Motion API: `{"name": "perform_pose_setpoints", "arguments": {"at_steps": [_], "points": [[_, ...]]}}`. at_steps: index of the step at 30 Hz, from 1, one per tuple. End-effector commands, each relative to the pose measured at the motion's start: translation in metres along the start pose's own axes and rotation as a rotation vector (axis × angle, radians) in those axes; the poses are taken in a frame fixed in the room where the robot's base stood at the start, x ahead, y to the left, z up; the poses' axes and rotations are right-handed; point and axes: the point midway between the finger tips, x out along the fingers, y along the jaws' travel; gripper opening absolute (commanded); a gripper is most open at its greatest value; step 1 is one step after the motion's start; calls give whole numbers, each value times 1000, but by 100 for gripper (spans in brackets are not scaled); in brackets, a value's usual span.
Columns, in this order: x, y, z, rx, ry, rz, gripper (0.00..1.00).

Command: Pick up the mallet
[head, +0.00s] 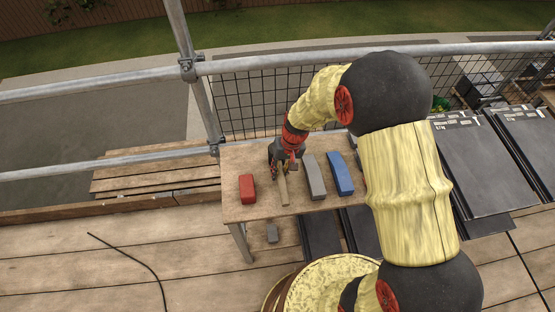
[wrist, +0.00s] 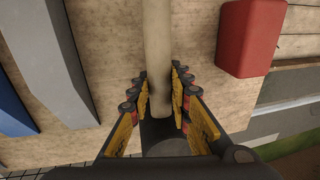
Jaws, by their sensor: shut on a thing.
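The mallet shows as a pale wooden handle (head: 283,189) over the small wooden table (head: 240,211) in the head view. In the wrist view the handle (wrist: 157,45) runs down from the top edge to between my fingers. My gripper (head: 284,170) is shut on the handle, with a finger on each side; it also shows in the wrist view (wrist: 160,82). A dark shape lies at the handle's lower end in the wrist view; I cannot tell whether it is the mallet's head. I cannot tell whether the mallet touches the table.
A red block (head: 247,188) lies left of the mallet. A grey block (head: 315,178) and a blue block (head: 341,175) lie to its right. Scaffold rails (head: 130,81) and black mesh (head: 245,105) stand behind the table. Dark panels (head: 475,165) lie at the right.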

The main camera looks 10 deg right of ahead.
Motion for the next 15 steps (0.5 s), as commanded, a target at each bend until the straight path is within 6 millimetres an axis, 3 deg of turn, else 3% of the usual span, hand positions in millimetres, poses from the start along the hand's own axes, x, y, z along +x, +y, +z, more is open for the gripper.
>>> {"name": "perform_pose_setpoints", "arguments": {"at_steps": [8,15], "points": [[-3,-1,-1,0,3,0,0],[-23,-5,-2,-1,4,0,0]]}}
